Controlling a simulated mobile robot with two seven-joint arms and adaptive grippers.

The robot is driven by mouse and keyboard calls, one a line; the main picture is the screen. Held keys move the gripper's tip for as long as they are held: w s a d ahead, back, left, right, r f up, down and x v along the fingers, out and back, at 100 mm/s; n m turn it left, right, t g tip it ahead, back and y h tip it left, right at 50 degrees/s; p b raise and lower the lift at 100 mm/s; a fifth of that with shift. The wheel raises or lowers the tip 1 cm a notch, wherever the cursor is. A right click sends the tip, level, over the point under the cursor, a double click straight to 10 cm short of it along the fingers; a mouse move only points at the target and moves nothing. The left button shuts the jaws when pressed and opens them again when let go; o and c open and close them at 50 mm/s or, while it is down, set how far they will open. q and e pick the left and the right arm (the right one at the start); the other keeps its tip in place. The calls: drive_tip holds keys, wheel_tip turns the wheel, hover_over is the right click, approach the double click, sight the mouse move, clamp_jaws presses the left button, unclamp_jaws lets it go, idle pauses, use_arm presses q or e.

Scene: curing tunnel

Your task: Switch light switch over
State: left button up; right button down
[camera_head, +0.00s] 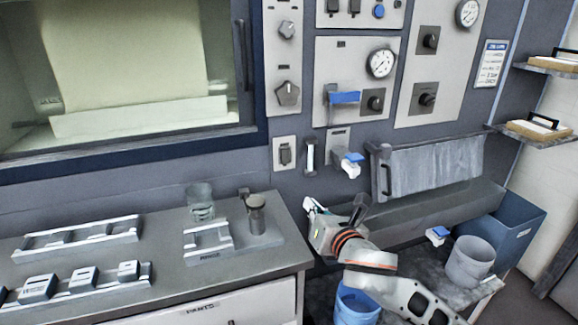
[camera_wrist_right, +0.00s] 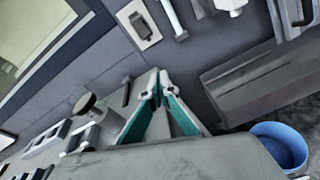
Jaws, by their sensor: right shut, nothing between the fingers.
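A light switch (camera_head: 285,154) with a dark rocker on a pale plate is on the grey wall below the knob panel. It also shows in the right wrist view (camera_wrist_right: 145,27), above my fingertips. Whether the rocker is up or down is too small to tell. My right gripper (camera_head: 311,204) is below and slightly right of the switch, apart from it. Its fingers (camera_wrist_right: 156,82) meet at the tips with nothing between them. My left gripper is not in view.
A grey counter (camera_head: 270,275) with a glass jar (camera_head: 200,200), a dark-capped container (camera_head: 256,212) and metal racks (camera_head: 80,237) is at left. A vertical handle (camera_head: 310,157) and a blue-topped dispenser (camera_head: 348,163) are right of the switch. A blue bucket (camera_head: 357,302) stands below my arm.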

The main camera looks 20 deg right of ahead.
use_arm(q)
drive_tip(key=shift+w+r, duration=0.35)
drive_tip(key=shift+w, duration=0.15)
use_arm(e)
drive_tip(key=r+n, duration=0.1)
drive_tip(key=w+r+n, duration=0.1)
drive_tip(key=r, duration=0.1)
drive_tip(key=w+r+n+t, duration=0.1)
drive_tip(key=n, duration=0.1)
drive_tip(key=shift+w+a+r, duration=0.1)
drive_tip(key=shift+a+r, duration=0.05)
drive_tip(key=shift+r, duration=0.2)
drive_tip(key=b, duration=0.3)
approach(286, 161)
drive_tip(key=w, duration=0.5)
drive_tip(key=shift+w+f, duration=0.15)
drive_tip(key=shift+f, duration=0.25)
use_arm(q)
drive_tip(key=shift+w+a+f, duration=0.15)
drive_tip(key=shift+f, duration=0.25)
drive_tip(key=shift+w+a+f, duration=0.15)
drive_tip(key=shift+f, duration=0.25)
use_arm(e)
drive_tip(key=shift+w, duration=0.75)
